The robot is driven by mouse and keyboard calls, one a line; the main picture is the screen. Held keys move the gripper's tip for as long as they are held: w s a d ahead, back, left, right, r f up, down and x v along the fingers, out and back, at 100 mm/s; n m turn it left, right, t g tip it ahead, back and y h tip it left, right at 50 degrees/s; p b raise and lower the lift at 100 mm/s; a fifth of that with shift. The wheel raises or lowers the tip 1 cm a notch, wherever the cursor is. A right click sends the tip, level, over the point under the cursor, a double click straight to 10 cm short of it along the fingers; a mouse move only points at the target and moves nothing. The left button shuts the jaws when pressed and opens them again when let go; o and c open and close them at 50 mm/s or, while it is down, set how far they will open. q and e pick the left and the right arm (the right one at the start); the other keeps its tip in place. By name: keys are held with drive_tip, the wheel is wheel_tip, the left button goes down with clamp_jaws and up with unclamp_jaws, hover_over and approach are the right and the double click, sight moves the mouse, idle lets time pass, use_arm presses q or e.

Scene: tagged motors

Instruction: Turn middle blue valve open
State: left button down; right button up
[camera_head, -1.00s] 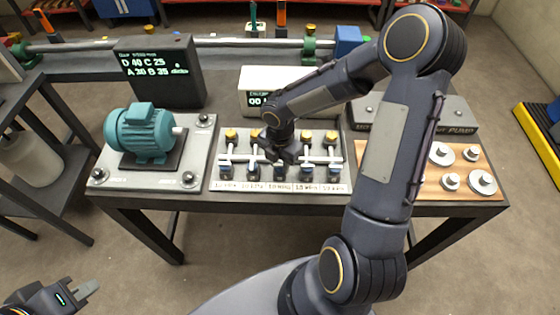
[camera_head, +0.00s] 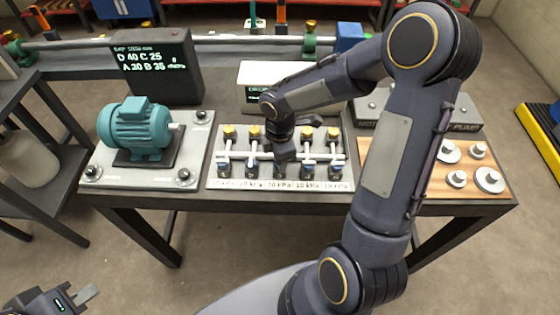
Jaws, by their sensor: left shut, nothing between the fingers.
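The valve board (camera_head: 214,181) holds a row of several small valves with blue bodies, white pipes and yellow-brass tops. The middle blue valve (camera_head: 280,171) is partly covered, and its upper part and handle are hidden by my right gripper (camera_head: 285,155). That gripper points down right over the middle valve. I cannot tell whether its fingers touch it or are open. My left gripper (camera_head: 88,293) is at the bottom left, shut and empty, far from the valves.
A teal motor (camera_head: 140,127) on a grey plate stands left of the valves. A black display (camera_head: 157,72) and a white box (camera_head: 268,75) stand behind. A wooden board (camera_head: 440,185) with round metal parts lies right. My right arm hides some of the table.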

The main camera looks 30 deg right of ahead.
drive_tip(key=m+b, duration=0.2)
drive_tip(key=m, duration=0.3)
drive_tip(key=shift+f+m, duration=0.1)
drive_tip(key=shift+m, duration=0.2)
drive_tip(key=m+b, duration=0.2)
drive_tip(key=m, duration=0.2)
drive_tip(key=shift+m, duration=0.4)
drive_tip(key=o, duration=1)
drive_tip(key=shift+c, duration=0.2)
drive_tip(key=shift+r, duration=0.2)
wheel_tip(320, 180, up, 8)
drive_tip(key=shift+f, duration=0.2)
